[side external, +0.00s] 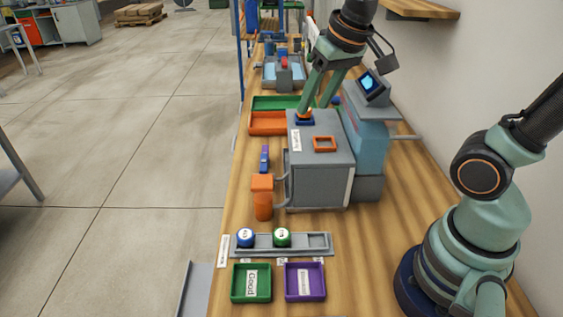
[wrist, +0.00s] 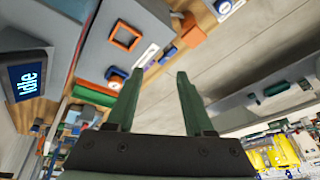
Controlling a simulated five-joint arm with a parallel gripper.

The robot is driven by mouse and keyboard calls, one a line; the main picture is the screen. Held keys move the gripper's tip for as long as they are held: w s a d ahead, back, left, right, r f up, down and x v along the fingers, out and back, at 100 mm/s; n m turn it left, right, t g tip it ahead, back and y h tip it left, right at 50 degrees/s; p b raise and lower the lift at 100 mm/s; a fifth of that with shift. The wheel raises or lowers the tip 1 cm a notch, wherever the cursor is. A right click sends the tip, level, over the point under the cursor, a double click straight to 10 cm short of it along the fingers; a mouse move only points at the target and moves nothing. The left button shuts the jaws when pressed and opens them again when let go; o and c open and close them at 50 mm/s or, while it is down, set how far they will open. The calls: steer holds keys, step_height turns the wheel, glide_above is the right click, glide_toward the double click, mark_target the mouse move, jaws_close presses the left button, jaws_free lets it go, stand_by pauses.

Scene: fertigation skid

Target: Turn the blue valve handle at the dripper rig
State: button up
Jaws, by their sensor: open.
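My gripper (side external: 315,100) is open and empty, with its fingers pointing down near the far top edge of a grey box (side external: 330,178). Its two fingers also show apart in the wrist view (wrist: 160,73). A small blue piece (side external: 304,122) sits on the box's far left corner, close to the fingertips; in the wrist view a blue piece (wrist: 116,73) shows beside the left fingertip. Another small blue part (side external: 264,158) stands on the bench's left side, behind an orange post (side external: 263,200). I cannot tell which blue part is the valve handle.
Green (side external: 274,103) and orange (side external: 269,124) trays lie beyond the box. A unit with a screen (side external: 374,86) stands at its right. In front are a grey rack (side external: 262,244) with a blue and a green round item, a green tray (side external: 236,284) and a purple tray (side external: 305,294).

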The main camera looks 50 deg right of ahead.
steer(key=w+f+m+g, duration=0.2)
steer(key=w+m, duration=0.2)
steer(key=w, duration=0.4)
steer(key=m+g, duration=0.2)
steer(key=m, duration=0.1)
glide_toward(263, 161)
step_height(263, 161, down, 8)
steer(key=shift+f, duration=0.1)
jaws_close()
